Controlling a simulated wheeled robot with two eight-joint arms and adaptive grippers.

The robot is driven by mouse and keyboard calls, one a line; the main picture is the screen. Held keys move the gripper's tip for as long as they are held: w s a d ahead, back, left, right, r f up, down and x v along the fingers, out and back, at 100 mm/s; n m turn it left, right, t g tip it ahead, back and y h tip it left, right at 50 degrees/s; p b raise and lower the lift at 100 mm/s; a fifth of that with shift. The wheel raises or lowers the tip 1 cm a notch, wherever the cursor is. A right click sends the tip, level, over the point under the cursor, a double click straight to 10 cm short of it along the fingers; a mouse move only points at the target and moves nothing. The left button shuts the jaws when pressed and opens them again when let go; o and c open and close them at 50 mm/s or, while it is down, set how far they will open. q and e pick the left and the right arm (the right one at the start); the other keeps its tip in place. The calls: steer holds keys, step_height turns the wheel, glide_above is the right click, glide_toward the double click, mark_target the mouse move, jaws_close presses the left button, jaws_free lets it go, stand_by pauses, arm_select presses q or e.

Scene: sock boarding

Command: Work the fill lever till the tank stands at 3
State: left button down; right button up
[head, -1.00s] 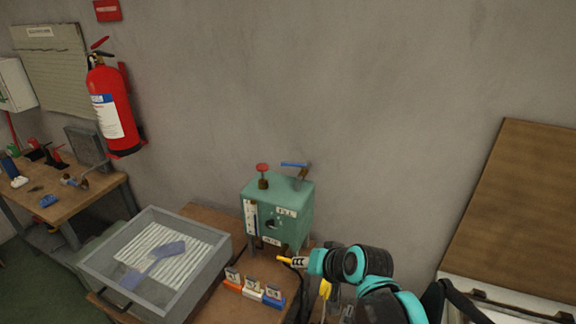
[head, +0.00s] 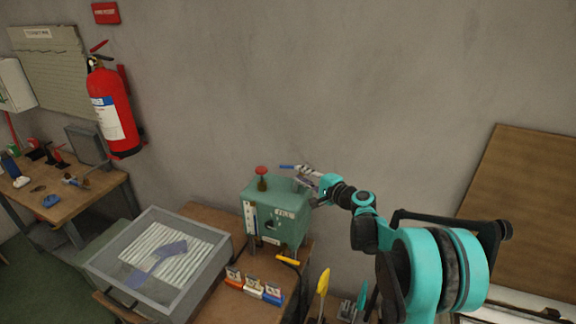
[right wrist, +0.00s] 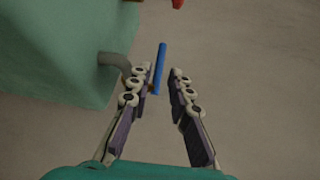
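The tank is a green box (head: 289,215) on the bench. Its front has a narrow upright gauge (head: 250,218) with a pale scale; the level is too small to read. A red knob (head: 261,170) stands on top. The blue-handled lever (head: 287,167) is at the top right of the box; its handle also shows in the right wrist view (right wrist: 160,62). My right gripper (head: 308,173) is at the lever. In the right wrist view its fingers (right wrist: 158,78) are apart, with the blue handle between the tips, nearer the left finger. My left gripper is not in view.
A grey tray (head: 186,296) with a striped board and a blue flat piece stands to the left. Several small coloured blocks (head: 252,286) with cards are in front of the tank. A yellow handle (head: 287,260) sticks out low by the box. A yellow tool (head: 323,282) stands right.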

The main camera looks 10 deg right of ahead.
mark_target(288, 167)
steer(key=b+x, duration=0.1)
steer(key=x, duration=0.7)
steer(key=shift+d, duration=0.1)
jaws_close()
